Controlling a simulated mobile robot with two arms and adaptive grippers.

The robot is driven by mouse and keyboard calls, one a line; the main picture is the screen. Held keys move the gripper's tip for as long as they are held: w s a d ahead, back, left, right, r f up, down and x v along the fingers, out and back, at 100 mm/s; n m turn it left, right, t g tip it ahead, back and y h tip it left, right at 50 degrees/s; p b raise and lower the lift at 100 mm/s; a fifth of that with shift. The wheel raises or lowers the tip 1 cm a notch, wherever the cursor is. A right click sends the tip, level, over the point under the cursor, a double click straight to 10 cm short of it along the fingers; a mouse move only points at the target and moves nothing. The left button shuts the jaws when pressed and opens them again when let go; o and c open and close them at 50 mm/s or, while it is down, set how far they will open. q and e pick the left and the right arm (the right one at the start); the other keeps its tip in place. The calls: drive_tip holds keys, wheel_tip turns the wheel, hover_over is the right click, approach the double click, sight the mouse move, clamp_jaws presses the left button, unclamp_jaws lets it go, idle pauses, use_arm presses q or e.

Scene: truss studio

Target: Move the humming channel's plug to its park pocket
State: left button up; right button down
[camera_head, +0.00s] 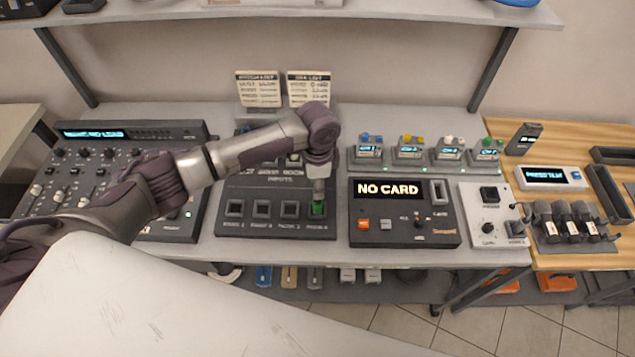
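A dark grey inputs panel (277,229) stands mid-table with a row of square sockets along its front. A green plug (318,208) is at the rightmost socket of that row; the other sockets in the row look dark and empty. My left gripper (319,192) points straight down directly above the green plug, at its top. Whether the fingers are closed around it is too small to tell. My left arm crosses the panel and hides much of its upper part, so I cannot make out a park pocket. My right gripper is not in view.
A mixer (120,175) stands left of the panel. A "NO CARD" box (405,230) stands close on the right, with small coloured-knob units (410,153) behind it. Two text cards (283,89) stand behind the panel. A shelf (300,12) overhangs the back.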

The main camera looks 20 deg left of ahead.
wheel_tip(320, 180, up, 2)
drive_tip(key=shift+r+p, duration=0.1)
drive_tip(key=shift+p, duration=0.7)
